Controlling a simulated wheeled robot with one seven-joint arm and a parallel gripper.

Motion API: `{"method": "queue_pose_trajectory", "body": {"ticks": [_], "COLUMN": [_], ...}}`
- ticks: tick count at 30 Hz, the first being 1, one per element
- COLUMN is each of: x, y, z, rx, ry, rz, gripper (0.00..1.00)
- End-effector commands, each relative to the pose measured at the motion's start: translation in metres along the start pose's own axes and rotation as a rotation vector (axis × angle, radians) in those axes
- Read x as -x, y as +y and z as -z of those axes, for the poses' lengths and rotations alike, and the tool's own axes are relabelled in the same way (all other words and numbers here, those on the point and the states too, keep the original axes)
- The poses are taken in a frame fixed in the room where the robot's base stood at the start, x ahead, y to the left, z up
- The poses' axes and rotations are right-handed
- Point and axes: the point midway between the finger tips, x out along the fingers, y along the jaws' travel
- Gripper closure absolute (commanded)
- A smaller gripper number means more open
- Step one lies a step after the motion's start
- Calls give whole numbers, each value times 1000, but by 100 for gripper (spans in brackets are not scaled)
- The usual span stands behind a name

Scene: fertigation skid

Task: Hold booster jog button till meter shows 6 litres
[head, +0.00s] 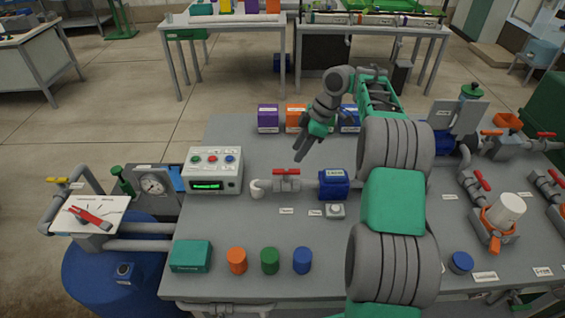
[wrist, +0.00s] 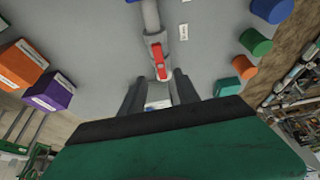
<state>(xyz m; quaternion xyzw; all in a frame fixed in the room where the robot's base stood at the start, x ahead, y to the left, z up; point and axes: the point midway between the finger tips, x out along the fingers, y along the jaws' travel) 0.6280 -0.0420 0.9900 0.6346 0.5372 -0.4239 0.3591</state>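My gripper (head: 300,150) hangs above the table behind the red-handled valve, apart from everything. In the wrist view its two fingers (wrist: 158,88) stand apart with nothing held between them. A grey control box (head: 213,171) with green, red and blue buttons and a lit green display (head: 207,186) stands left of my gripper. The display's digits are too small to read. A blue meter body (head: 333,184) sits on the pipe. A small grey box with a round pale button (head: 335,210) lies in front of it. Labels are too small to tell which button is the booster jog.
A red-handled valve (head: 287,173) is on the pipe between control box and meter; it also shows in the wrist view (wrist: 158,62). Purple (head: 268,118) and orange boxes stand behind. Coloured cylinders (head: 270,260) and a teal box (head: 191,256) line the front. A gauge (head: 153,185) stands left.

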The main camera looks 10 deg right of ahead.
Motion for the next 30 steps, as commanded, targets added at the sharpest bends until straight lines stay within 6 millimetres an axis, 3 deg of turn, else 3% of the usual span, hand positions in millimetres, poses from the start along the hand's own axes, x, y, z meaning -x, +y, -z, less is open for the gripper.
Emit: {"method": "queue_pose_trajectory", "body": {"ticks": [13, 27, 30], "x": [0, 0, 0], "y": [0, 0, 0], "z": [0, 0, 0], "rx": [0, 0, 0], "ry": [0, 0, 0], "rz": [0, 0, 0], "gripper": [62, 99, 100]}}
